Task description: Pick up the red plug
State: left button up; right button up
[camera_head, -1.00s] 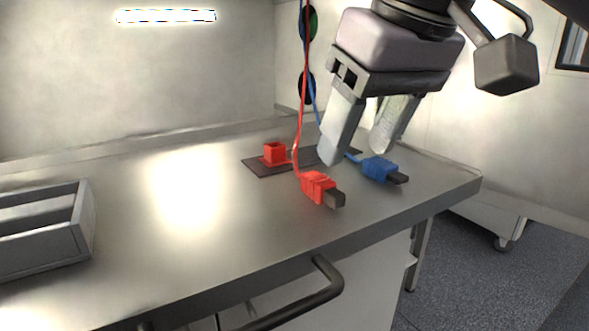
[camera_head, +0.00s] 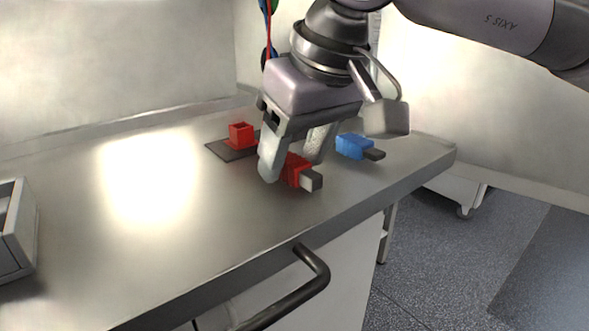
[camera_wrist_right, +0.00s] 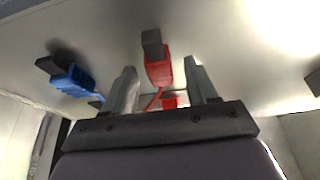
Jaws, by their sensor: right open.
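The red plug (camera_head: 293,168) lies on the metal counter with its grey tip (camera_head: 311,181) toward the front right. My right gripper (camera_head: 290,165) is open and low over the counter, with one finger on each side of the red plug in the head view. In the right wrist view the red plug (camera_wrist_right: 158,68) shows between the two open fingers (camera_wrist_right: 160,75), with its grey tip beyond them. I cannot tell whether a finger touches it. The red plug's rear and cable are partly hidden by the gripper in the head view. My left gripper is not in view.
A blue plug (camera_head: 354,146) lies to the right of the red plug; it also shows in the wrist view (camera_wrist_right: 72,80). A red socket (camera_head: 241,135) stands on a dark plate (camera_head: 226,152) behind. A grey bin (camera_head: 20,232) is at the left. The counter between is clear.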

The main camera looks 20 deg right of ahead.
grip_shut()
jog(key=shift+r, duration=0.15)
